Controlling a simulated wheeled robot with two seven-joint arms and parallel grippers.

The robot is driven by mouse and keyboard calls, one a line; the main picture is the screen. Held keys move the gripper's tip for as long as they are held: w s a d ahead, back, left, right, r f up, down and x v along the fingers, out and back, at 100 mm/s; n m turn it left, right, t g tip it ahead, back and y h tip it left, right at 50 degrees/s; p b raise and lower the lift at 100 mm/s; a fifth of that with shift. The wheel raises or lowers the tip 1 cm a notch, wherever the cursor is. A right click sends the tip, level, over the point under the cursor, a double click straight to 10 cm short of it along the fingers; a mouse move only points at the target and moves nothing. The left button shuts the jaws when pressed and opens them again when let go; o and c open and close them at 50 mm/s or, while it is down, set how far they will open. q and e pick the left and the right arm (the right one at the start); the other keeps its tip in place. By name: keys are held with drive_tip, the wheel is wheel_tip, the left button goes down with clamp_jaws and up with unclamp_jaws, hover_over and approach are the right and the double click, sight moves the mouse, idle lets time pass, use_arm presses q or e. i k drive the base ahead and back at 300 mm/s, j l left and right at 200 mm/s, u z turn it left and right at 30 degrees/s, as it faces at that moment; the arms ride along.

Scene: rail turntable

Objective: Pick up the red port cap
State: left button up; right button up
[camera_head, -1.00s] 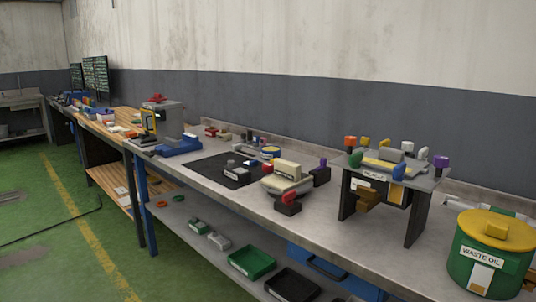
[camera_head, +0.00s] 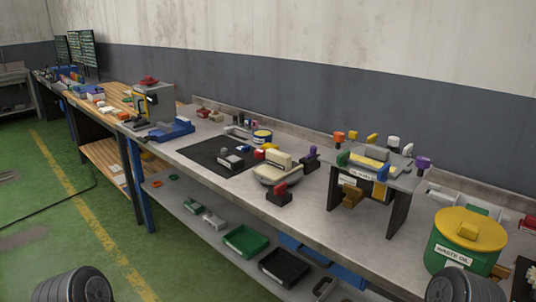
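A red piece (camera_head: 281,187) sits on a small dark block at the front edge of the bench, in front of a cream turntable-like unit (camera_head: 277,174). It may be the red port cap, but it is too small to be sure. An orange-red piece (camera_head: 338,136) stands at the back left of a grey raised stand (camera_head: 400,182) with several coloured pieces on it. Neither of my grippers is in view; only dark round parts, probably of my arms, show at the bottom left and bottom right.
A green waste oil bin (camera_head: 452,262) with a yellow lid stands at the right of the bench. A black mat (camera_head: 205,155) and a blue-based machine (camera_head: 171,131) are to the left. Green (camera_head: 246,238) and black (camera_head: 284,263) trays lie on the lower shelf.

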sight(260, 153)
drive_tip(key=j+z, duration=0.15)
drive_tip(key=z, duration=0.25)
drive_tip(key=i+j+z, duration=0.1)
drive_tip(key=z, duration=0.3)
drive_tip(key=j+z, duration=0.3)
drive_tip(key=z, duration=0.15)
drive_tip(key=j+z, duration=0.15)
drive_tip(key=j, duration=0.3)
drive_tip(key=j+z, duration=0.15)
drive_tip(key=j, duration=0.3)
drive_tip(key=k+j+z, duration=0.1)
drive_tip(key=j, duration=0.3)
drive_tip(key=k+j+z, duration=0.15)
drive_tip(key=j, duration=0.3)
drive_tip(key=j+z, duration=0.15)
drive_tip(key=j, duration=0.3)
drive_tip(key=k+j+z, duration=0.15)
drive_tip(key=j, duration=0.25)
drive_tip(key=k+j, duration=0.1)
drive_tip(key=j, duration=0.25)
drive_tip(key=k+j, duration=0.15)
drive_tip(key=j, duration=0.2)
drive_tip(key=k+j, duration=0.1)
drive_tip(key=j, duration=0.25)
